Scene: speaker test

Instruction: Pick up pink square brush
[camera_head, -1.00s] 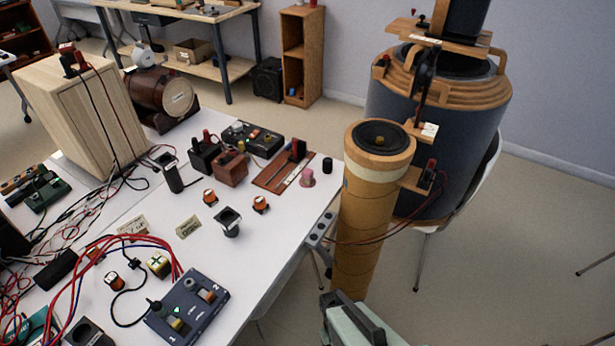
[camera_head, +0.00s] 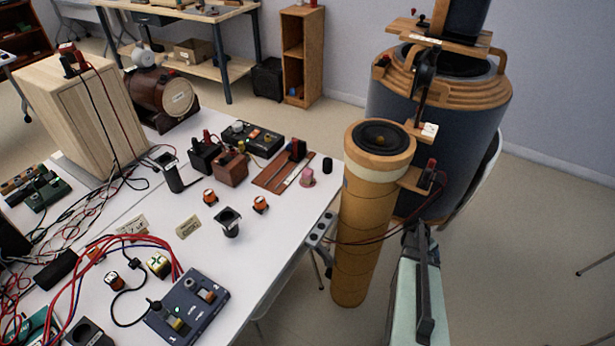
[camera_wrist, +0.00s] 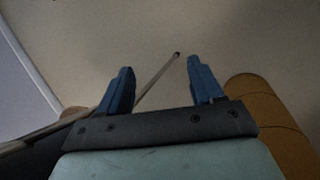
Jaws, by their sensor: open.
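A small pink object (camera_head: 307,177), which looks like the pink brush, stands on the white table (camera_head: 275,215) near its right edge. It is too small in the head view to tell its exact shape, and it does not show in the wrist view. My gripper (camera_wrist: 159,72) is open, with two blue fingers apart and nothing between them. In the head view my arm reaches up at the lower right, off the table, right of the tan cylinder and well away from the pink object. My fingertips are not clear there.
A tall tan cylinder (camera_head: 360,230) stands between my arm and the table. Behind it are a large dark drum (camera_head: 385,120) and a white chair (camera_head: 487,170). A black cylinder (camera_head: 327,165) and a brown board (camera_head: 270,182) flank the pink object. Wires clutter the table's left.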

